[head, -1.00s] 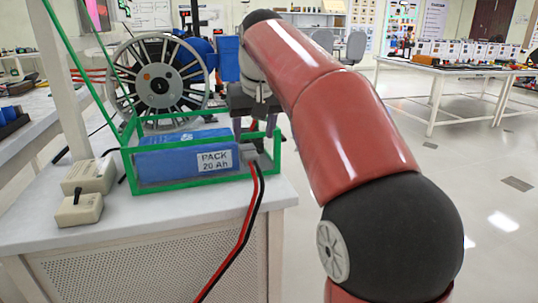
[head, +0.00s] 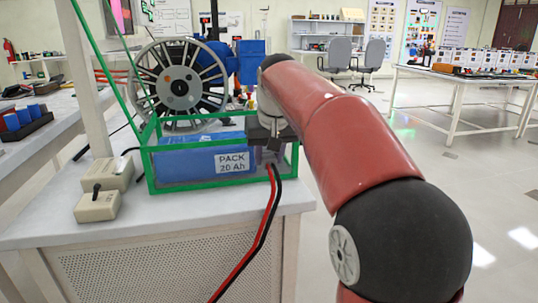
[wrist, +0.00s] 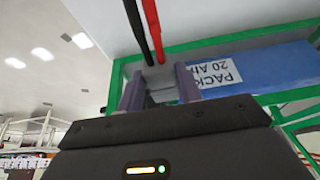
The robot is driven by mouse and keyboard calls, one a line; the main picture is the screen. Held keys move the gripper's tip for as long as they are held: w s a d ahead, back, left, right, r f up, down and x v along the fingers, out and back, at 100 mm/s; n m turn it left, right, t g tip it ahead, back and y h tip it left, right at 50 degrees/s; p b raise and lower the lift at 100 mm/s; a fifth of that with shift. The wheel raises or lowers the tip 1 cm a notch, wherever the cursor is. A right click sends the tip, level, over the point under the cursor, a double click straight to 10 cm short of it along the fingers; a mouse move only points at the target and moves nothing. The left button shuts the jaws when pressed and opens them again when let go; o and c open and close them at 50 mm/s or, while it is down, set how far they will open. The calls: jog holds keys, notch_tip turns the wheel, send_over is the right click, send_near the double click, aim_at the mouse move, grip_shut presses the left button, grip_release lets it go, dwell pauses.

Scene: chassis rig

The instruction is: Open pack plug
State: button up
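The blue pack (head: 190,165), labelled "PACK 20 Ah", lies in a green frame (head: 225,182) on the white bench. Its grey plug (wrist: 160,78) shows in the wrist view at the near end of the pack, with one red and one black cable (head: 268,225) running from it. My gripper (head: 268,150) is at the plug, at the frame's right end. In the wrist view my gripper's (wrist: 160,85) two purple fingers stand apart, one on each side of the plug. They look open; contact with the plug is not clear. In the head view the gripper hides most of the plug.
Two beige boxes (head: 97,205) stand on the bench left of the frame. The green frame's bars run close to my gripper. Open floor (head: 440,190) lies to the right.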

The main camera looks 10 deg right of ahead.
grip_shut()
jog(key=shift+s+b, duration=0.3)
jog(key=shift+s, duration=0.9)
jog(key=o, duration=0.5)
grip_release()
jog(key=shift+r, duration=0.1)
jog(key=p+v, duration=0.1)
jog(key=v, duration=0.6)
jog(key=shift+r, duration=0.3)
jog(key=shift+s, duration=0.15)
jog(key=s+f+t, duration=0.1)
jog(key=s+f, duration=2)
jog(key=s, duration=0.3)
jog(key=shift+f, duration=0.4)
